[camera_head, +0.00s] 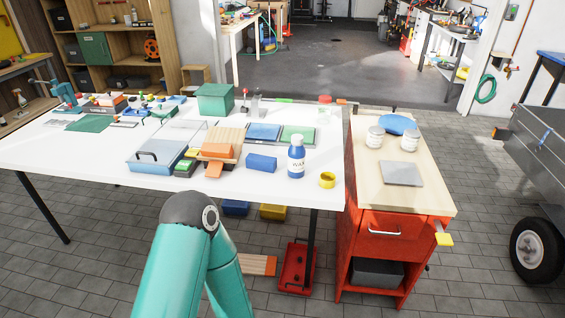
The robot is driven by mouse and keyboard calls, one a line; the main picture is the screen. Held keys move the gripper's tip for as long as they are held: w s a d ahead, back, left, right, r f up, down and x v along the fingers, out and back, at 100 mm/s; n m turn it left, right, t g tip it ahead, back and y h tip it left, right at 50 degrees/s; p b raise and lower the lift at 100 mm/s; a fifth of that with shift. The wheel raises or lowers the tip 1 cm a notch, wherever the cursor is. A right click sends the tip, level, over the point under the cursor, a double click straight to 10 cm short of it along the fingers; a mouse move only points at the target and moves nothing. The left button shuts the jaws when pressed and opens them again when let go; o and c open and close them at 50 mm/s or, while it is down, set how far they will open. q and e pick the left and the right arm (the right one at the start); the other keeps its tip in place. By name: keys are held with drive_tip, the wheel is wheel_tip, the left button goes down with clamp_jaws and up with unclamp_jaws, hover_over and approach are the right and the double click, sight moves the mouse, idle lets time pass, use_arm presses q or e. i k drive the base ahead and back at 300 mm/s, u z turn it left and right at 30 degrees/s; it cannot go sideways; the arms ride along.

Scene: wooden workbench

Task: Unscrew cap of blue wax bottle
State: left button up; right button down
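The blue wax bottle (296,160) stands upright near the front right corner of the white table (100,160). It has a pale label with dark lettering. Its light cap (297,139) sits on top. Neither of my grippers shows in the view. Teal links of one of my arms rise from the bottom edge, left of the bottle and apart from it.
A yellow ring-shaped thing (328,180) lies right of the bottle at the table edge. A blue block (261,163) lies to its left. A red cabinet (385,235) with a wooden top stands right of the table, bearing two white jars (375,137) and a grey plate (401,173).

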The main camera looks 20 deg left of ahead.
sight(295, 154)
drive_tip(key=u, duration=0.1)
drive_tip(key=i, duration=1)
